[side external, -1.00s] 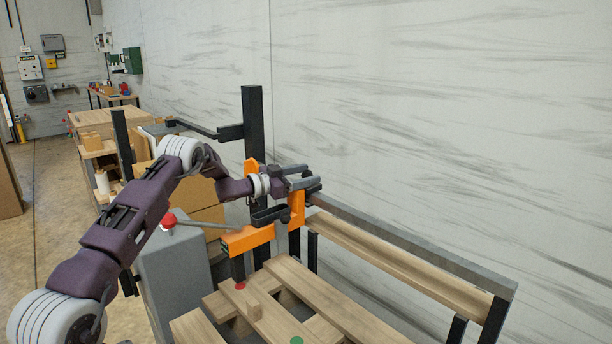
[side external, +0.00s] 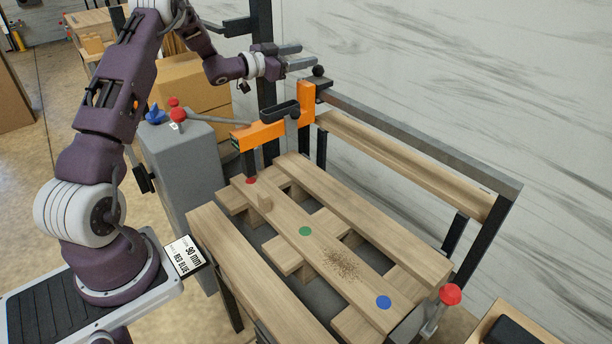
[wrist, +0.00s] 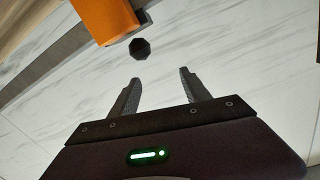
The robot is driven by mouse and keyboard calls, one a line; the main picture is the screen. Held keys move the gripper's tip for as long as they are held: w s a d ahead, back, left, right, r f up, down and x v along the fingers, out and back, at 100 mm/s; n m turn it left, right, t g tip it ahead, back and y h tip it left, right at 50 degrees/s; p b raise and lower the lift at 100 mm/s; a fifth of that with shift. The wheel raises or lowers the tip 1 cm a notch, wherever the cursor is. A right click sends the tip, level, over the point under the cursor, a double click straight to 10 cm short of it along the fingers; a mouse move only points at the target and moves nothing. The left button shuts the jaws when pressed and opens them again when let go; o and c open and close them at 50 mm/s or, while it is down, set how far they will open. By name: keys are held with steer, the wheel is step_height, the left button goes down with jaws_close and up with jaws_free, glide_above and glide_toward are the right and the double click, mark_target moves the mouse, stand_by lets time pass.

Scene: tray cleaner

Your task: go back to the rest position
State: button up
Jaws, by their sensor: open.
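My gripper (side external: 307,56) is open and empty, with its two grey fingers apart. In the side view it appears just above the black ball knob (side external: 318,70) on top of the orange bracket (side external: 306,104). In the wrist view my gripper (wrist: 160,76) has nothing between its fingers. The knob (wrist: 140,47) and the orange bracket (wrist: 104,16) lie beyond the fingertips there, with a gap in the picture. The depth between fingers and knob is hard to judge.
A grey cabinet (side external: 185,160) with red and blue knobs and cardboard boxes (side external: 195,82) stand near my arm.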

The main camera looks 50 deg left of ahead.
steer(key=s+d+r+n+g+y, duration=0.4)
steer(key=s+d+r+y, duration=0.3)
steer(key=d+r, duration=0.5)
steer(key=s+d+f+g+h, duration=0.2)
steer(key=s+d, duration=0.4)
steer(key=s, duration=0.6)
steer(key=s+d+f+g+h, duration=0.2)
steer(key=s+d, duration=0.4)
steer(key=s, duration=0.6)
steer(key=s+d+f+g+h, duration=0.2)
steer(key=s+d+f+g, duration=0.2)
steer(key=s+d, duration=0.3)
steer(key=s, duration=0.5)
steer(key=shift+s+f+m, duration=0.3)
steer(key=shift+f, duration=0.1)
steer(key=shift+c, duration=0.4)
